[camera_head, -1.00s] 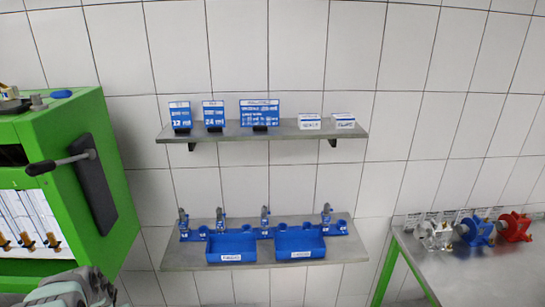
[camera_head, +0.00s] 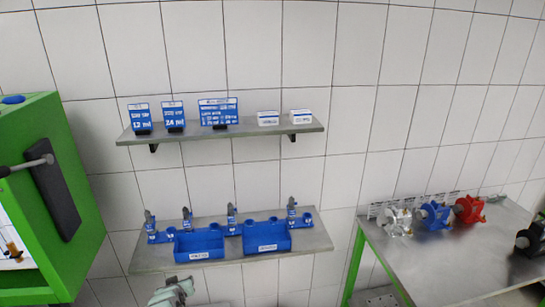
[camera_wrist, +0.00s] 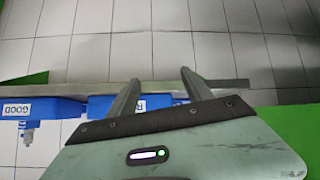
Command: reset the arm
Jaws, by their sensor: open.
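My gripper (camera_wrist: 158,95) shows in the wrist view with its two fingers apart and nothing between them. Behind the fingers in that view are the edge of a shelf and blue bins, one with a label reading GOOD (camera_wrist: 45,108). In the head view part of my arm (camera_head: 172,293) shows at the bottom, in front of and below the lower shelf (camera_head: 155,262). The fingers are not visible in the head view.
The lower shelf holds two blue bins (camera_head: 200,243) and several nozzle-like parts in blue holders. The upper shelf (camera_head: 250,131) holds signs and two white boxes. A green cabinet (camera_head: 75,165) stands left. A metal table (camera_head: 420,262) with pumps (camera_head: 435,215) stands right.

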